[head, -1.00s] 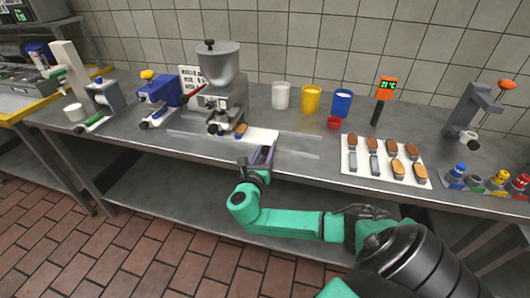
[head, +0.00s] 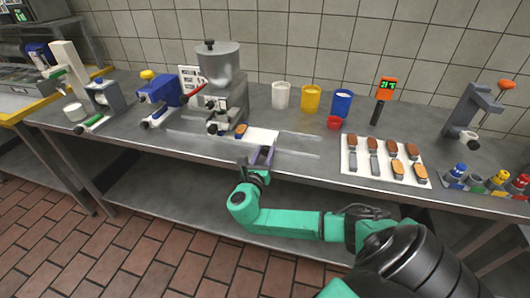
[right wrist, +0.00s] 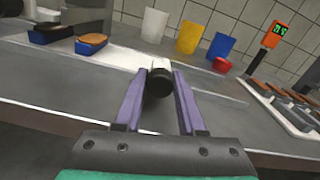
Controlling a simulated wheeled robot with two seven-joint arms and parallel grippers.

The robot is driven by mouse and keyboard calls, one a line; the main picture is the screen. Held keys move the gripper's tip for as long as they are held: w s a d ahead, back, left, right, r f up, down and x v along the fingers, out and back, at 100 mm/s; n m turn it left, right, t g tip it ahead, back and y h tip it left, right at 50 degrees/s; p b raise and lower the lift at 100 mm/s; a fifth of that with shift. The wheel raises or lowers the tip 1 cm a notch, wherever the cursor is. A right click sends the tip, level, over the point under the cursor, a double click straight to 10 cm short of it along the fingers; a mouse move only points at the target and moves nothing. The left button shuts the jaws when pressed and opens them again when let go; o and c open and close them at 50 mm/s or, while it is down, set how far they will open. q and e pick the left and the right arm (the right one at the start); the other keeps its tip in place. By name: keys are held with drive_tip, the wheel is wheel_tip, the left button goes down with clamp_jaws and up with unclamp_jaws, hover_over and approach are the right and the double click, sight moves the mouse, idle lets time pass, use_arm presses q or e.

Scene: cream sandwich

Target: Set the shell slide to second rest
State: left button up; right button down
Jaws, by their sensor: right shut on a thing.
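The shell slide (head: 262,136) is a flat white plate between pale rails on the steel bench, in front of the hopper machine (head: 222,80). An orange-brown shell in a blue holder (head: 241,130) sits at its left end, by the machine's foot. In the right wrist view, the slide's dark round knob (right wrist: 159,83) with a white mount lies between my purple fingers. My right gripper (head: 262,155) is shut on this knob at the bench's front edge. Rest marks on the slide cannot be made out. My left gripper is not in view.
White (head: 280,95), yellow (head: 311,99) and blue (head: 342,103) cups stand behind to the right, with a small red cup (head: 334,122). A white tray (head: 381,174) of several shells lies to the right. A blue machine (head: 160,91) stands left. The rails' right part is clear.

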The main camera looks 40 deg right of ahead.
drive_tip(key=w+a, duration=0.1)
drive_tip(key=w, duration=0.1)
drive_tip(key=w+a+b, duration=0.1)
drive_tip(key=w, duration=0.1)
drive_tip(key=w+a+b, duration=0.1)
drive_tip(key=w+a, duration=0.1)
drive_tip(key=shift+a+f, duration=0.1)
drive_tip(key=shift+f, duration=0.05)
drive_tip(key=shift+s, duration=0.1)
drive_tip(key=c, duration=0.5)
unclamp_jaws()
drive_tip(key=v, duration=1.4)
drive_tip(key=shift+a+b, duration=0.15)
drive_tip(key=shift+b, duration=0.25)
drive_tip(key=shift+s, duration=0.15)
